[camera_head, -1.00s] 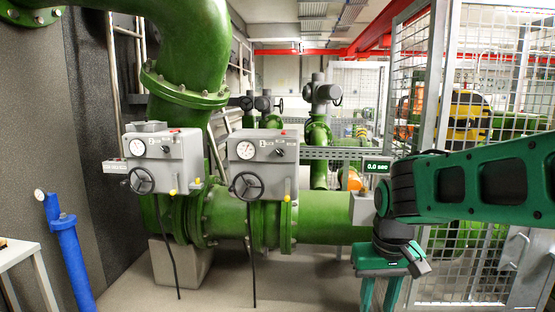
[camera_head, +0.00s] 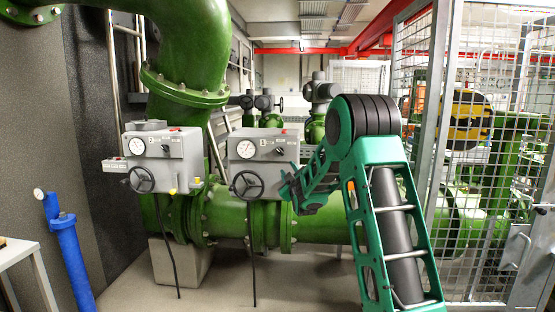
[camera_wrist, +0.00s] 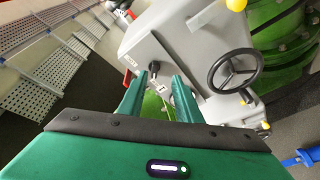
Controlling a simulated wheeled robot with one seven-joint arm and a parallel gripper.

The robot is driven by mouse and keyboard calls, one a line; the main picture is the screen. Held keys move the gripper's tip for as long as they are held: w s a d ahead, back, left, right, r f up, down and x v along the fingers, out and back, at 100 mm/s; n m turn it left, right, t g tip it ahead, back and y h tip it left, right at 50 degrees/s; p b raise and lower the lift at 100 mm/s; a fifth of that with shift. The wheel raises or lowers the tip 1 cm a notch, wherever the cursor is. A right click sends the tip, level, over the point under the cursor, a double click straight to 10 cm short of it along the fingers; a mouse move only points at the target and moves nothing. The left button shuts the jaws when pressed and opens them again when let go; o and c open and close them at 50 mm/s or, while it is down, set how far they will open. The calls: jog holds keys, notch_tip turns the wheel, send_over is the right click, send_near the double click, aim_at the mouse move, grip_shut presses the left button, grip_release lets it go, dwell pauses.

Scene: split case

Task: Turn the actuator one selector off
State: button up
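Two grey actuator boxes stand on the green pipe in the head view: a left box (camera_head: 184,150) and a right box (camera_head: 262,145), each with a dial, a handwheel and a small black selector. Their number labels are too small to read. My gripper (camera_head: 285,187) is at the lower right of the right box. In the wrist view, my gripper (camera_wrist: 160,78) is open, with its two green fingers pointing at a grey box face (camera_wrist: 185,45). A black selector (camera_wrist: 153,65) shows between the fingertips, nearer the left one. I cannot tell whether they touch it.
A black handwheel (camera_wrist: 235,70) and a yellow knob (camera_wrist: 236,4) are to the right of the fingers in the wrist view. A mesh fence (camera_head: 480,150) stands on the right and a blue post (camera_head: 66,250) on the left.

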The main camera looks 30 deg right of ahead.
aim_at(280, 153)
jog(key=shift+n+t, duration=0.3)
jog(key=shift+t, duration=0.6)
jog(key=x, duration=0.8)
jog(key=a+x, duration=0.1)
jog(key=x, duration=0.3)
jog(key=shift+w+d+r, duration=0.1)
jog(key=shift+w+r, duration=0.1)
jog(key=shift+w, duration=0.15)
grip_shut()
